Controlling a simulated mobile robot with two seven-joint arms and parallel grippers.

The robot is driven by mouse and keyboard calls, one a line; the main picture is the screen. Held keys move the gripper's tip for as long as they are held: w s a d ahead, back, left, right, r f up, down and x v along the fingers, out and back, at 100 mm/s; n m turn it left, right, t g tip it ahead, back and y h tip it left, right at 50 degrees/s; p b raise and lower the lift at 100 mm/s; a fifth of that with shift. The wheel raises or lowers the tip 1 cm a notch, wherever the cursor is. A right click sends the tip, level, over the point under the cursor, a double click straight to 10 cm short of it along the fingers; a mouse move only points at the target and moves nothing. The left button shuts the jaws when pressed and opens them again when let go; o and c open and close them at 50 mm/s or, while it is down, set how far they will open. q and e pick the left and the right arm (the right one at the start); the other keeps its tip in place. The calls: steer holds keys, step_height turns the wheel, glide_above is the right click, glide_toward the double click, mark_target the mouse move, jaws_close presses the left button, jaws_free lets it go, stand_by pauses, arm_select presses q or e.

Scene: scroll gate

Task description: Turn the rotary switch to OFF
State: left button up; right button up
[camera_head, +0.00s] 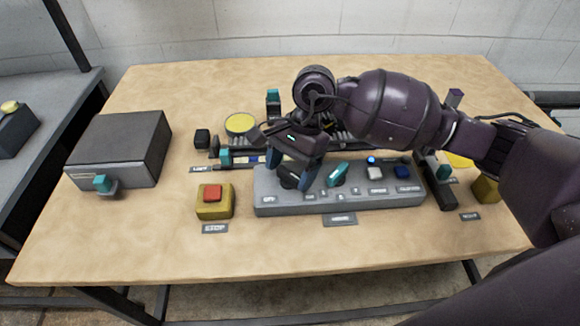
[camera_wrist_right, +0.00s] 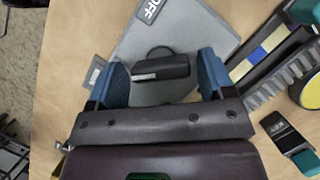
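The rotary switch is a black knob with a pale pointer line (camera_wrist_right: 160,68) on the grey control panel (camera_head: 262,209). In the head view the knob (camera_head: 288,181) is partly hidden by my right gripper (camera_head: 298,174). In the wrist view its two blue fingers (camera_wrist_right: 163,78) are apart, one on each side of the knob, with visible gaps. The pointer line lies roughly across the picture. The OFF label (camera_wrist_right: 150,8) is on the panel near the knob. My left gripper is not in view.
A red button on a yellow base (camera_head: 214,200) is left of the panel. A dark box (camera_head: 120,147) stands far left. The table front is clear.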

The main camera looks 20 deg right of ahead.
steer(key=c, duration=0.6)
steer(key=shift+c, duration=0.2)
